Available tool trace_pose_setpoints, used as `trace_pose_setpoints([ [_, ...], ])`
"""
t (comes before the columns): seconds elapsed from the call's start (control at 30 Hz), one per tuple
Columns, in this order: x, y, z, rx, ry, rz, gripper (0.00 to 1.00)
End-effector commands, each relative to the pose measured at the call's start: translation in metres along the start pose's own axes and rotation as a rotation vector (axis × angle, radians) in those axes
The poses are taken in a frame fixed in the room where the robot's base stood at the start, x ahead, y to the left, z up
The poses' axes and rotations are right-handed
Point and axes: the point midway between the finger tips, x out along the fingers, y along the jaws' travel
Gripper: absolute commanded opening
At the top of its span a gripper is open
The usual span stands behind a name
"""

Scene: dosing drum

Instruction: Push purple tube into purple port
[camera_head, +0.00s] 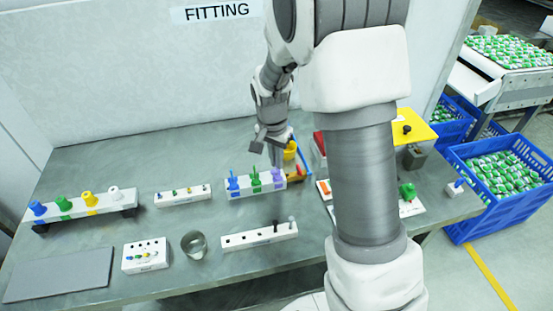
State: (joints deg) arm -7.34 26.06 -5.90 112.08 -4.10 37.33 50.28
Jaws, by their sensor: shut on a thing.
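A white block (244,190) stands in the middle of the bench with a blue, a green and a purple piece on it. The purple tube (278,174) is at the block's right end, directly below my gripper (276,160). My gripper is shut on the purple tube from above, pointing down. The purple port is not clear; the tube's lower end meets the block's right end, and I cannot tell how deep it sits. The blue piece (233,182) and green piece (256,180) stand upright to the left.
A yellow cup (290,150) is close behind my gripper. A white rack with coloured cones (88,204) stands left. A metal cup (194,244) and a white block with pegs (260,237) are in front. My arm hides part of the right bench. Blue crates (512,200) stand right.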

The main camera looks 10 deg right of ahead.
Motion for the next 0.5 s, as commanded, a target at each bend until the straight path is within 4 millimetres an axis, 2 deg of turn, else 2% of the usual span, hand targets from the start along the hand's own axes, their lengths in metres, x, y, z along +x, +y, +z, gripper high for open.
trace_pose_setpoints([
  [0.5, 0.0047, 0.0000, 0.0006, 0.000, 0.000, 0.000, 0.00],
])
